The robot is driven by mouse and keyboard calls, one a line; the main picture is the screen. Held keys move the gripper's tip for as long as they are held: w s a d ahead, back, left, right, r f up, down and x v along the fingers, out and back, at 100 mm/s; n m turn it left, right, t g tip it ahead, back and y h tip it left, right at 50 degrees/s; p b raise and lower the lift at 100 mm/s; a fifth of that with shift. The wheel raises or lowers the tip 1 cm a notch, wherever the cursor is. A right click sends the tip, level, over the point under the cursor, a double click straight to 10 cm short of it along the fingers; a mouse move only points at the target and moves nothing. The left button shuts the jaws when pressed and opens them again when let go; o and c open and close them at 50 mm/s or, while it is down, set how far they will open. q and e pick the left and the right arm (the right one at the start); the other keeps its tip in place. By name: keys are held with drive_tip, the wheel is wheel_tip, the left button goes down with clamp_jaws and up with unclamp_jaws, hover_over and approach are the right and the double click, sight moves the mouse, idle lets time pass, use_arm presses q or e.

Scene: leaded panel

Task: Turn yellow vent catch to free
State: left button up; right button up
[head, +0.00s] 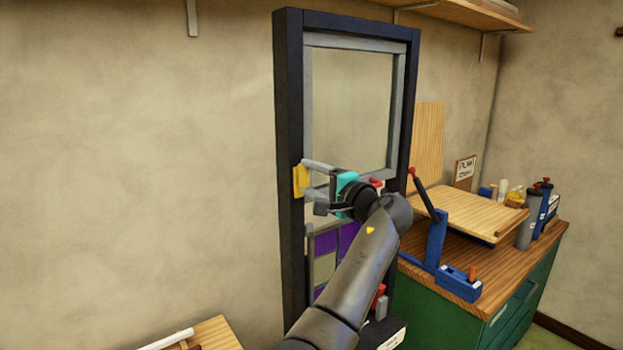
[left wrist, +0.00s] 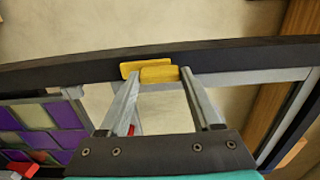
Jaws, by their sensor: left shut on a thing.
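The yellow vent catch (head: 299,181) sits on the left post of the dark upright frame (head: 289,110), about mid-height. In the left wrist view the catch (left wrist: 158,73) shows as two yellow blocks, one partly over the other, against the dark post. My left gripper (head: 307,178), with a teal body, reaches the catch from the right. In the left wrist view its grey fingertips (left wrist: 160,78) are on either side of the nearer yellow block and shut on it. A grey-framed vent (head: 308,100) fills the upper part of the frame. My right gripper is not in view.
Purple and pale leaded glass (head: 326,241) is in the lower frame, partly hidden by my arm. At right, a green cabinet (head: 520,310) carries a blue stand (head: 436,240), a tilted wooden board (head: 470,212) and several bottles. The wall left of the frame is bare.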

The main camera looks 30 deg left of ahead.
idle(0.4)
use_arm(q)
drive_tip(key=o, duration=1.4)
drive_tip(key=b+v, duration=0.4)
drive_tip(key=v, duration=1.1)
drive_tip(key=shift+d+b, duration=0.1)
drive_tip(key=shift+b, duration=0.3)
